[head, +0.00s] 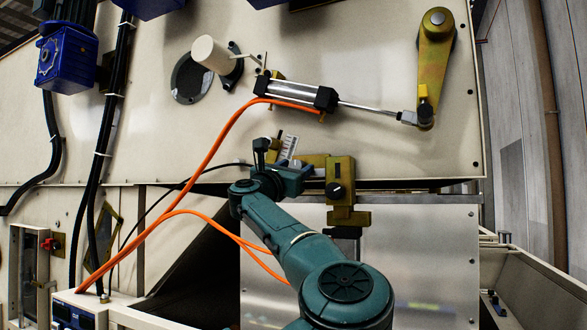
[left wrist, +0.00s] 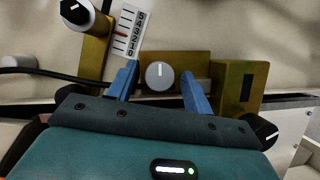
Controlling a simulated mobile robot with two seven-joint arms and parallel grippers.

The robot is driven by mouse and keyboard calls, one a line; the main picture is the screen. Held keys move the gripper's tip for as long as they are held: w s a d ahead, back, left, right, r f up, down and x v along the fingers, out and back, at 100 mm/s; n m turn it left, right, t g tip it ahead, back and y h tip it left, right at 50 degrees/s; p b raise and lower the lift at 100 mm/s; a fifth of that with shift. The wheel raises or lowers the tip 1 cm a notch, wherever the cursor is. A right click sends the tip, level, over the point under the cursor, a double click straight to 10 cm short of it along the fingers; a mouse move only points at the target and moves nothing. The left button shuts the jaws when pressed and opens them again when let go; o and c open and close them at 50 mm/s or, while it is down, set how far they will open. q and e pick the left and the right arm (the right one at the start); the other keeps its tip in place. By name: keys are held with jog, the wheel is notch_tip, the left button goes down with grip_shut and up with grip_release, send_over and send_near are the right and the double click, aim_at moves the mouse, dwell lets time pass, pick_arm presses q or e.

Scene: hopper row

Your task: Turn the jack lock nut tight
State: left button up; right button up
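My left gripper (left wrist: 158,72) is open, with one blue finger on each side of the knob and a small gap visible on both sides. My right gripper is in neither view.
A black knob (head: 335,190) on a brass block stands just right of the gripper. A numbered scale (left wrist: 130,30) and another black knob (left wrist: 75,12) are at upper left. A cylinder (head: 295,95) with an orange hose (head: 212,150) lies above.

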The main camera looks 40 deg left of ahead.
pick_arm(q)
jog(key=c, duration=0.9)
